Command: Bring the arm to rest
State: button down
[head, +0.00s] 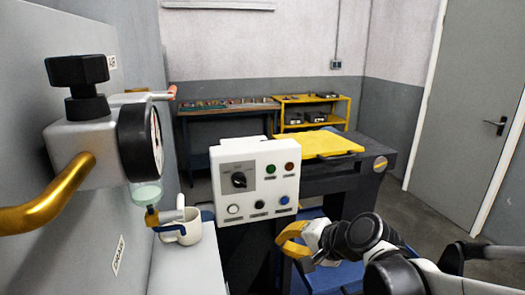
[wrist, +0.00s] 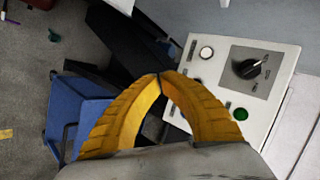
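My gripper (head: 284,238) is in the lower middle of the head view, just right of and below the white control panel (head: 222,168). My arm reaches to it from the lower right. In the wrist view the two yellow fingers of my gripper (wrist: 160,77) curve together and meet at the tips, with nothing visible between them. The control panel, with its black knob and buttons, shows beyond the fingers at the right of the wrist view (wrist: 215,72).
A regulator with a gauge (head: 78,150) and yellow pipe is close at left, above a white mug (head: 192,233). A dark bench (head: 370,160) bears a yellow plate (head: 318,145). A blue object (wrist: 88,110) lies below the fingers. Open floor (head: 435,215) shows at right.

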jog(key=s+d+f+n+g+h, duration=0.1)
jog(key=s+d+f+n+h, duration=0.1)
jog(key=s+d+n+h, duration=0.5)
jog(key=s+d, duration=0.6)
jog(key=s, duration=0.4)
jog(key=shift+d, duration=0.35)
jog(key=shift+s, duration=0.1)
